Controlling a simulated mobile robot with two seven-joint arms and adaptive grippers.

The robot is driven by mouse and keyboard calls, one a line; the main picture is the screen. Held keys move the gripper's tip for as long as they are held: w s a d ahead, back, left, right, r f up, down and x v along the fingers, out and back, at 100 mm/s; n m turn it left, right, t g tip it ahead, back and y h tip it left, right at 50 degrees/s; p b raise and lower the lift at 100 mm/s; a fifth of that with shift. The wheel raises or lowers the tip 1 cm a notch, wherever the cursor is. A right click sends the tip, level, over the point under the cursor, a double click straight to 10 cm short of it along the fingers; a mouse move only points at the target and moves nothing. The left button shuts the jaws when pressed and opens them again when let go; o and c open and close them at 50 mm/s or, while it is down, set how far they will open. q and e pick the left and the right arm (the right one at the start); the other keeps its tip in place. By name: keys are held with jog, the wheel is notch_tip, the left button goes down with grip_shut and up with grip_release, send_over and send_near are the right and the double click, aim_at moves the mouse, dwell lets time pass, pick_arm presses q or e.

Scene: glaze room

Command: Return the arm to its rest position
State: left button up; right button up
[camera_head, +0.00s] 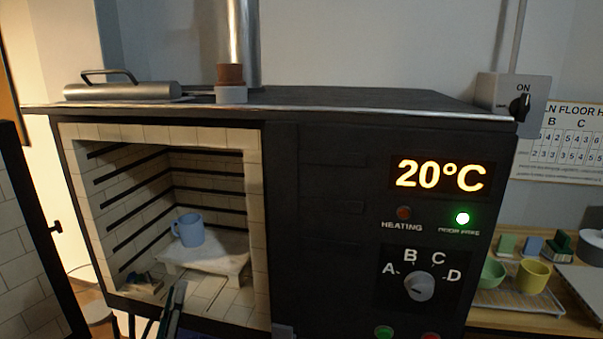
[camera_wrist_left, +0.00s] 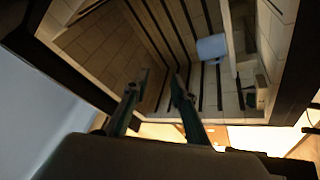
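The kiln (camera_head: 285,200) stands open, its chamber lined with pale brick. A light blue mug (camera_head: 187,229) stands upright on a white kiln shelf (camera_head: 225,262) inside the chamber; the mug also shows in the left wrist view (camera_wrist_left: 211,48). My left gripper (camera_head: 172,307) is low at the chamber mouth, in front of the shelf and apart from the mug. In the left wrist view its two fingers (camera_wrist_left: 156,88) are spread with nothing between them. The left arm itself is mostly below the head view. My right gripper is in neither view.
The open kiln door (camera_head: 25,220) stands at the left. The control panel reads 20°C, with a green light lit and a selector dial (camera_head: 419,286). At the right, a table holds a green bowl (camera_head: 491,274) and a yellow cup (camera_head: 533,275) on a rack.

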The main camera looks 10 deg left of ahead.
pick_arm(q)
jog(key=s+d+f+m+g+h, duration=0.25)
jog(key=d+f+m, duration=0.25)
jog(key=f, duration=0.3)
jog(key=s+d+f+m+g+h, duration=0.25)
jog(key=d+f+m+h, duration=0.2)
jog(key=f, duration=0.25)
jog(key=s+d+f+m+g, duration=0.2)
jog(key=s+f+m+g, duration=0.1)
jog(key=s+f, duration=0.4)
jog(key=s+d+f+m+g, duration=0.3)
jog(key=s+f, duration=0.4)
jog(key=f, duration=0.3)
jog(key=shift+s+d+m+g, duration=0.15)
jog(key=shift+s+m+g, duration=0.25)
jog(key=shift+m, duration=0.45)
